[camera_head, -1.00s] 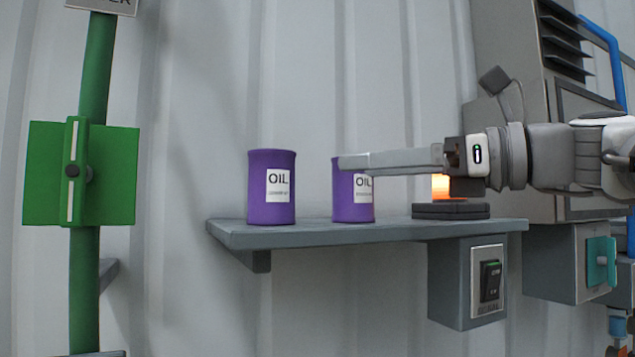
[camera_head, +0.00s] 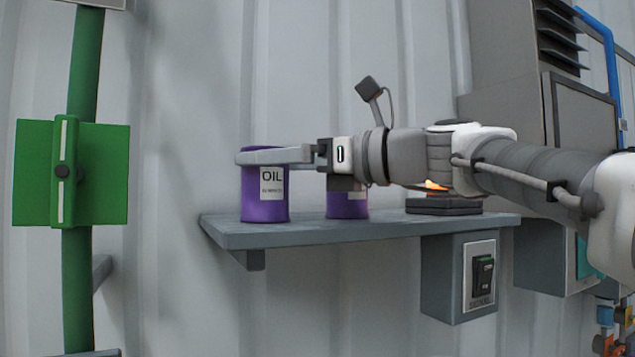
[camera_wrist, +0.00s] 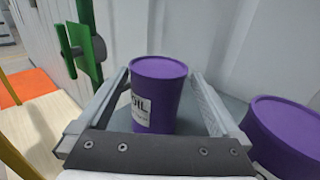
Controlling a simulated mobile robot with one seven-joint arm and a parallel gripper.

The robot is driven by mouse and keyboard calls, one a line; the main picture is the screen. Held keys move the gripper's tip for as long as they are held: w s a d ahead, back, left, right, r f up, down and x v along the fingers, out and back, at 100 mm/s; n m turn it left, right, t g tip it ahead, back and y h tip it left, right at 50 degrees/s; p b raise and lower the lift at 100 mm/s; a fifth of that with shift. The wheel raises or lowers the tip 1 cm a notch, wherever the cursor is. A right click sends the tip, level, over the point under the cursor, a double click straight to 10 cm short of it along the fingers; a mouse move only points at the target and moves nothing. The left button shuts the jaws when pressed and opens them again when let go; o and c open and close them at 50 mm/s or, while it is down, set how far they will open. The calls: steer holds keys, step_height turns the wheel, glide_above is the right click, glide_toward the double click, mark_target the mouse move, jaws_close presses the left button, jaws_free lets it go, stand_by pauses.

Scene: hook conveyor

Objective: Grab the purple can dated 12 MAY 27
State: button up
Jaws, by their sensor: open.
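Two purple cans with white OIL labels stand upright on the grey shelf (camera_head: 375,233). The left can (camera_head: 265,208) also shows in the wrist view (camera_wrist: 158,85), between the two fingers of my gripper (camera_wrist: 163,92). In the head view my gripper (camera_head: 275,155) reaches across the upper part of this can from the right. The gripper is open, with a finger on each side of the can. The right can (camera_head: 347,204) is partly hidden behind my gripper and shows at the right edge of the wrist view (camera_wrist: 285,135). The date print is too small to read.
A dark block (camera_head: 440,207) with an orange glow sits at the shelf's right end. A switch box (camera_head: 465,278) hangs below it. A green post with a plate (camera_head: 95,175) stands left of the shelf. A corrugated wall is close behind the cans.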

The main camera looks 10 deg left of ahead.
steer(key=x, duration=0.4)
steer(key=shift+a+p, duration=0.3)
steer(key=shift+p, duration=0.05)
steer(key=shift+s, duration=0.1)
steer(key=shift+c, duration=0.3)
steer(key=c, duration=1.4)
jaws_close()
steer(key=shift+r, duration=0.15)
